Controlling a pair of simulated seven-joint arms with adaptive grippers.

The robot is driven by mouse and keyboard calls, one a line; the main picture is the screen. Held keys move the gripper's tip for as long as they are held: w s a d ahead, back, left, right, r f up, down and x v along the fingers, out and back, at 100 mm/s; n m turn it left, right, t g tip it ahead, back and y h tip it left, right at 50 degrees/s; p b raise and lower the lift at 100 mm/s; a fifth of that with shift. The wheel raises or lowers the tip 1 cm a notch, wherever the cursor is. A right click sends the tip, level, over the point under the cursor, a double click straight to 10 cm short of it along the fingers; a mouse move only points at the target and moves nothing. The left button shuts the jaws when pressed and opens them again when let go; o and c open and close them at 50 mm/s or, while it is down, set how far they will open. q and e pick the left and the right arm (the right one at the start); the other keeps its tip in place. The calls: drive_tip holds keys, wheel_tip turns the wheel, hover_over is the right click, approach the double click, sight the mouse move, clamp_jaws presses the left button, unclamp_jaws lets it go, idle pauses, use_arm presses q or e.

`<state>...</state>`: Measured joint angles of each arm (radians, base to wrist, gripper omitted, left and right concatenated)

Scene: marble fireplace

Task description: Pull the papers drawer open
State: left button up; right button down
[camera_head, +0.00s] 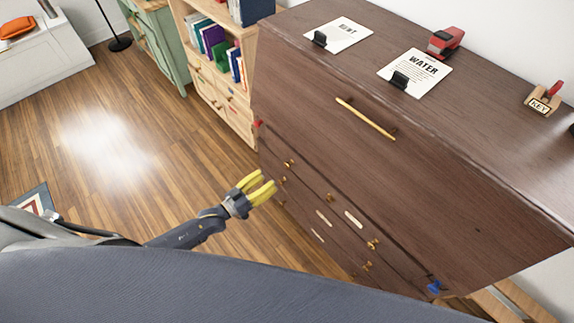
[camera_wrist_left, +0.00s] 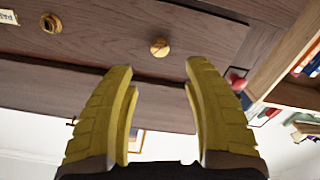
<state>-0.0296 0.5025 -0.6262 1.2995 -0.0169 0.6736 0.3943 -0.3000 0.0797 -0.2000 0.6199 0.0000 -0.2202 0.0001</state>
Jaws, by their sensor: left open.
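A dark brown wooden dresser (camera_head: 440,165) has several drawers with small brass knobs and pale labels on its front. In the left wrist view, a label with letters starting "PA" (camera_wrist_left: 8,17) is cut off at the left edge. A brass knob (camera_wrist_left: 51,23) is beside it, and another round brass knob (camera_wrist_left: 160,47) shows between and beyond my fingertips. The drawer fronts look closed. My left gripper (camera_head: 262,188) has yellow fingers, open and empty, in front of the dresser's left end. It appears apart from the knob (camera_wrist_left: 160,47). My right gripper is not in view.
The dresser top holds a "RENT" paper (camera_head: 347,31), a "WATER" paper (camera_head: 425,72), a red stapler-like object (camera_head: 445,41) and a key holder (camera_head: 544,98). A wooden bookshelf (camera_head: 236,108) stands left of the dresser. The wooden floor (camera_head: 130,150) left of my gripper is clear.

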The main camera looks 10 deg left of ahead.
sight(285, 166)
use_arm(q)
drive_tip(key=x, duration=1)
drive_tip(key=shift+w+d+f, duration=0.1)
drive_tip(key=shift+w+d, duration=0.1)
clamp_jaws()
idle(0.3)
